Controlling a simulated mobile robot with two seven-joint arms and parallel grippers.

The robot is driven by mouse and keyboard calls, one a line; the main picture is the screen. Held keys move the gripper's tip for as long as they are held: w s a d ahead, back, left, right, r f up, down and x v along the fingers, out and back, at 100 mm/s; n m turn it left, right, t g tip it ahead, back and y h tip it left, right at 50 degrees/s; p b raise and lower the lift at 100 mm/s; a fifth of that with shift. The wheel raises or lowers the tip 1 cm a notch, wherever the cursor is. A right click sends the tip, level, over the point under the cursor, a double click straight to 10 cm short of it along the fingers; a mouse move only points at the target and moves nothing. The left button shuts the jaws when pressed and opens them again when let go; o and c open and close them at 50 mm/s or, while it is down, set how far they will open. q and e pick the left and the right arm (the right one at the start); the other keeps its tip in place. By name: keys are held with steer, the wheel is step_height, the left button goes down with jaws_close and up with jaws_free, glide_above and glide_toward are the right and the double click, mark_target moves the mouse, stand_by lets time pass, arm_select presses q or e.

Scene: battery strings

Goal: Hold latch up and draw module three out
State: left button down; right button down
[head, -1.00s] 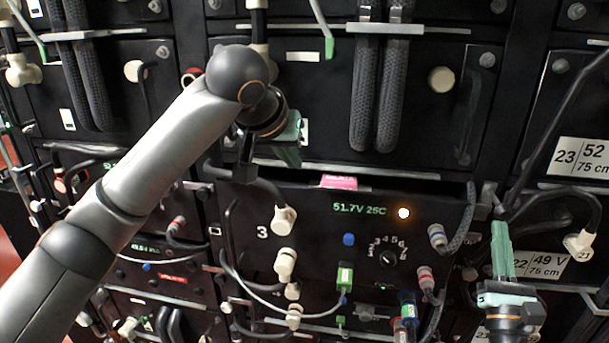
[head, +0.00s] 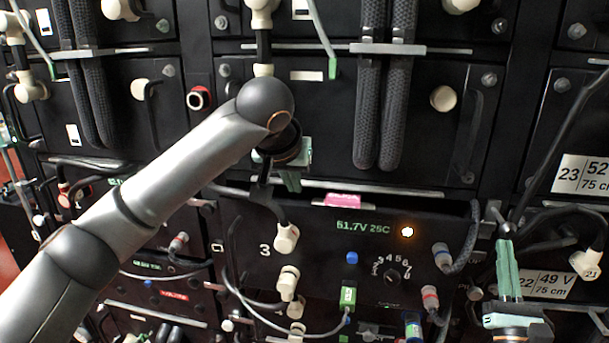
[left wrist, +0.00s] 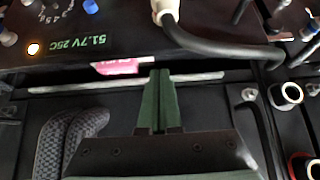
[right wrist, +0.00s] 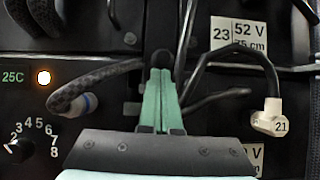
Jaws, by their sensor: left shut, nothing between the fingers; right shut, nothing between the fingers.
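Module three (head: 315,250) has a black front marked "3", a green "51.7V 25C" readout, a lit orange lamp and a dial. A pink tab (head: 342,200) sits at its top edge, just under a thin silver bar (head: 400,191); I cannot tell which part is the latch. My left gripper (head: 291,182) is shut and empty at this edge, left of the tab; its green fingertips (left wrist: 160,77) overlap the bar in the left wrist view, contact unclear. My right gripper (head: 503,245) is shut and empty, right of the module by the dark upright; its fingertips also show in the right wrist view (right wrist: 161,70).
White-ended cables (head: 286,237) and other plugs hang across module three's front. A braided cable (head: 466,240) loops at its right side, close to my right gripper. Thick braided hoses (head: 383,110) hang above. A cable with a white plug (right wrist: 270,118) lies right of my right gripper.

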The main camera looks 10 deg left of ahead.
arm_select(q)
steer(key=x, duration=0.5)
arm_select(e)
steer(key=shift+d+r, duration=0.2)
steer(key=shift+r, duration=0.2)
